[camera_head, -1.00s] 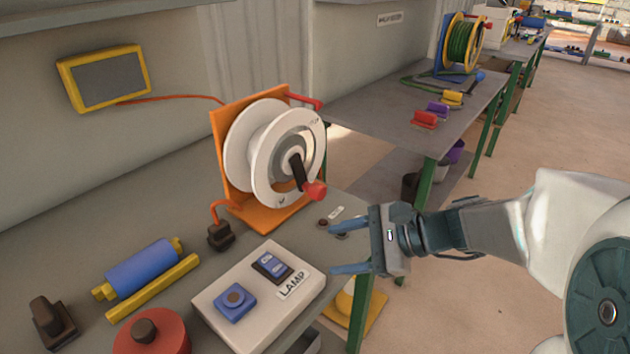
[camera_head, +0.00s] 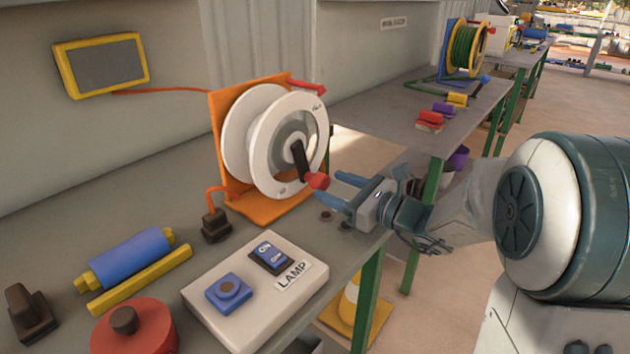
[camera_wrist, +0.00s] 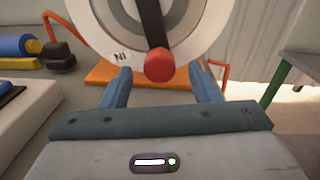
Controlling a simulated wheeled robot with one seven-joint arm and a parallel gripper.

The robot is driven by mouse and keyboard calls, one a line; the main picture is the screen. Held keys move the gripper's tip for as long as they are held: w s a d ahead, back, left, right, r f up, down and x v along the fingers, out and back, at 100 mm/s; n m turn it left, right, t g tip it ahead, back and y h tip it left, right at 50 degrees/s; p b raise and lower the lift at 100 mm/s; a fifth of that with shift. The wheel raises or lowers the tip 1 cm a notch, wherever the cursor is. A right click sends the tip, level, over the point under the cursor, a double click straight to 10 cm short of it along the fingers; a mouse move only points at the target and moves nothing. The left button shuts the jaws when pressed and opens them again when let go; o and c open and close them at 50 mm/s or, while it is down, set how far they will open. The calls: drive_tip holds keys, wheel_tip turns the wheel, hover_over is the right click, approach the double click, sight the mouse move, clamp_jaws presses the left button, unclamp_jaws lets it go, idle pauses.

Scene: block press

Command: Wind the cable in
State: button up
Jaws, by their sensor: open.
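The cable reel (camera_head: 285,145) is a white drum on an orange stand (camera_head: 222,120) on the near bench. Its black crank arm (camera_head: 300,160) points down and right to a red knob (camera_head: 317,181). An orange cable (camera_head: 215,192) runs from the stand to a black plug (camera_head: 215,226). My gripper (camera_head: 338,188) is open, its blue fingers pointing at the knob from the right. In the wrist view the red knob (camera_wrist: 159,65) appears between and beyond the two fingertips, and I see no contact. A label reading "IN" (camera_wrist: 121,57) is on the drum's rim.
A lamp switch box (camera_head: 255,290) stands in front of the reel. A blue roller (camera_head: 125,258), a yellow bar (camera_head: 140,280) and a red round object (camera_head: 133,330) lie to the left. A second bench (camera_head: 400,125) holds a green-cable reel (camera_head: 467,48).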

sight(326, 183)
drive_tip(key=x, duration=0.5)
drive_tip(key=shift+w+a, duration=0.2)
drive_tip(key=shift+a, duration=0.1)
clamp_jaws()
